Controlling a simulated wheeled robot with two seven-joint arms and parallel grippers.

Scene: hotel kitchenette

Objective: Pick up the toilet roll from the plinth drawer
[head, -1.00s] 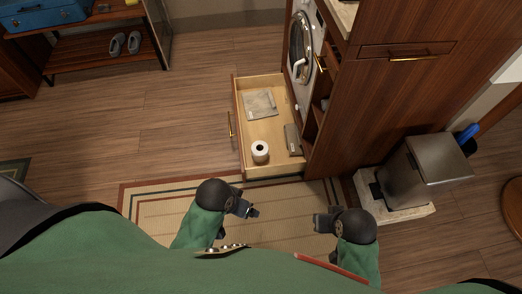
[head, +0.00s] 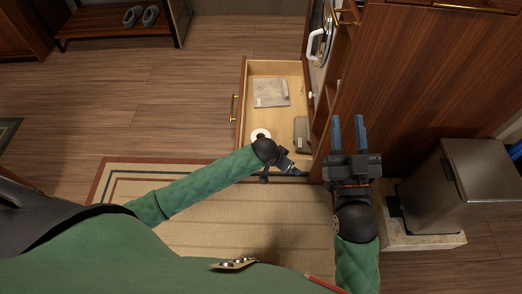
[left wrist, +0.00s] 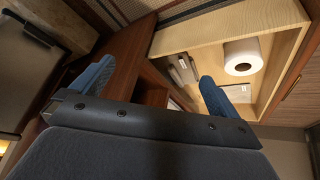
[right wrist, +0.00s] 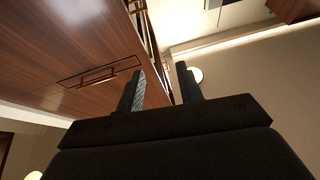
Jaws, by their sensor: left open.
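The white toilet roll (head: 260,134) stands upright in the near left part of the open wooden plinth drawer (head: 241,118), partly hidden by my left wrist. In the left wrist view the roll (left wrist: 243,57) shows whole, beyond and right of the fingers. My left gripper (head: 298,170) is open and empty near the drawer's front right corner, apart from the roll. In its own view the fingers (left wrist: 152,80) are spread wide. My right gripper (head: 348,122) is open and empty, to the right of the drawer beside the cabinet, fingers pointing away from me.
A metal bin (head: 480,185) stands at right. The floor left of the drawer is clear.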

